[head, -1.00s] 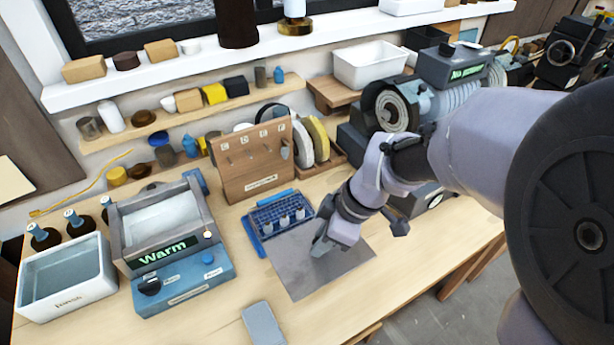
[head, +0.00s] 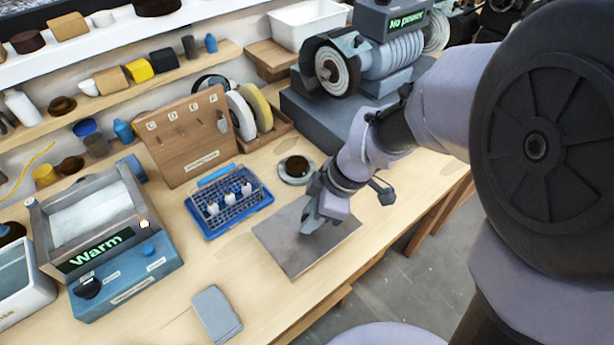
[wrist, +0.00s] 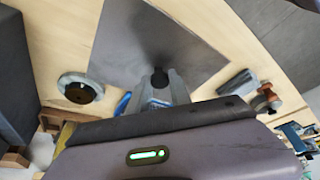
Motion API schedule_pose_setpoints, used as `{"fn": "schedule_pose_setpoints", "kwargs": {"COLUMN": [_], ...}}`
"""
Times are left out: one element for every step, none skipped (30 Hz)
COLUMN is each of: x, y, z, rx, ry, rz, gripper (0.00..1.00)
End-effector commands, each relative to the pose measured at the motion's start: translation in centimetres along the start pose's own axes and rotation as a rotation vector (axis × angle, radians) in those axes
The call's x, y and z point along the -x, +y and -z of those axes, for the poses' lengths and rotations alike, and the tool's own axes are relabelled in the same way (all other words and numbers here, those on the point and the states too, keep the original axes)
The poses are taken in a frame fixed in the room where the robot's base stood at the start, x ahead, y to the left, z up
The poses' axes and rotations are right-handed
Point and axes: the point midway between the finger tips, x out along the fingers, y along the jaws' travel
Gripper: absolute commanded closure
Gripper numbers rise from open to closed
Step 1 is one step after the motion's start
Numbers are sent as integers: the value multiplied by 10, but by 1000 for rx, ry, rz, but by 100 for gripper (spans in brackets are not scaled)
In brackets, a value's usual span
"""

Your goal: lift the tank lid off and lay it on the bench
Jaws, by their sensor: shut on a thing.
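The tank lid (head: 290,248) is a flat grey metal plate with a small dark knob (wrist: 159,77). My gripper (head: 312,222) is shut on that knob, as the wrist view (wrist: 160,88) also shows. The lid is level over the front right of the bench (head: 255,310), on it or just above it; I cannot tell which. The tank (head: 120,265), a grey basin on a blue base with a green "Warm" display, stands open at the left with a pale, whitish inside.
A blue rack (head: 228,222) with small white pieces is left of the lid. A round dish (head: 296,180) with a dark centre is behind it. A grey flat block (head: 217,313) lies front left. The bench's front edge is close to the lid.

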Motion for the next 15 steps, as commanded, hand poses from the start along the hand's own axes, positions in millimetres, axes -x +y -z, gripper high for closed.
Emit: {"fn": "schedule_pose_setpoints", "kwargs": {"x": [2,3,3,1,-1,-3,-5,-6,-9,-12,-14,-18,-21,-24,-29], "y": [0,0,-1,0,0,0,0,0,0,0,0,0,0,0,0], "z": [3,5,8,8,7,6,5,4,3,2,1,0,-2,-3,-5], "rx": [0,2,1,2,2,2,2,2,1,1,1,0,0,0,0], "ry": [0,-1,0,0,0,0,0,0,0,1,1,1,1,1,0], "rz": [2,3,3,1,0,0,0,0,0,0,1,1,1,1,0], "gripper": [100,100,100,100,100,100,100,100,100,100,100,100,100,100,100]}}
